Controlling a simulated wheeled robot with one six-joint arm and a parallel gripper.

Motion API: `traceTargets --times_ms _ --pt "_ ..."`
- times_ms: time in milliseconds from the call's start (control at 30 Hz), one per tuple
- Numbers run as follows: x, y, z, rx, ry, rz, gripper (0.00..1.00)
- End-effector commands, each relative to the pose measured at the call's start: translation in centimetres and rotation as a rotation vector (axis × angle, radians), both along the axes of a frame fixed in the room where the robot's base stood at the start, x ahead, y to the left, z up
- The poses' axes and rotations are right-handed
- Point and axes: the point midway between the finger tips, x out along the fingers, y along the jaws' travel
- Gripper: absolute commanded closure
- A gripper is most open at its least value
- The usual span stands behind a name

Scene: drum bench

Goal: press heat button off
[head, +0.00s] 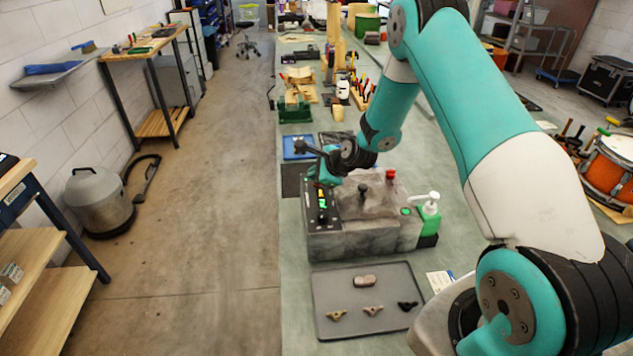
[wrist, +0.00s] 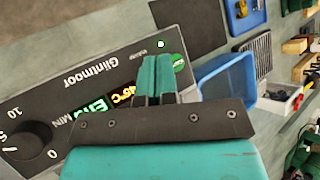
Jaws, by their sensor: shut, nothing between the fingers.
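A grey bench device (head: 365,238) stands on the bench with a black control panel (head: 322,208). In the wrist view the panel (wrist: 75,78) reads "Glintmoor" and has a black knob (wrist: 25,138), a green display reading "End" (wrist: 94,108) and a yellow display with "°C" (wrist: 123,96). A green round part (wrist: 180,63), perhaps a button, is partly hidden behind my gripper (wrist: 156,62). My gripper is shut and empty, its tips over the panel's far end. Contact cannot be told. In the head view my gripper (head: 322,180) is above the panel.
A red knob (head: 390,175) and a black knob (head: 363,188) stand on the device's top. A green pump bottle (head: 429,215) stands at its right. A grey tray (head: 335,275) with small parts lies in front. A blue bin (wrist: 228,82) is beyond the panel.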

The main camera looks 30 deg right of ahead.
Motion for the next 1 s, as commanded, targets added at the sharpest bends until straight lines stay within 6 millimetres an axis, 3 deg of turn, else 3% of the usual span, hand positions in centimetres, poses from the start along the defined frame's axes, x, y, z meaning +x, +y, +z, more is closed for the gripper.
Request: traceTargets --times_ms 367,1000 --pt "0.0 0.0 0.5 0.000 0.000 0.000 1.00" --pt "0.0 0.0 6.2 0.000 0.001 0.000 1.00"
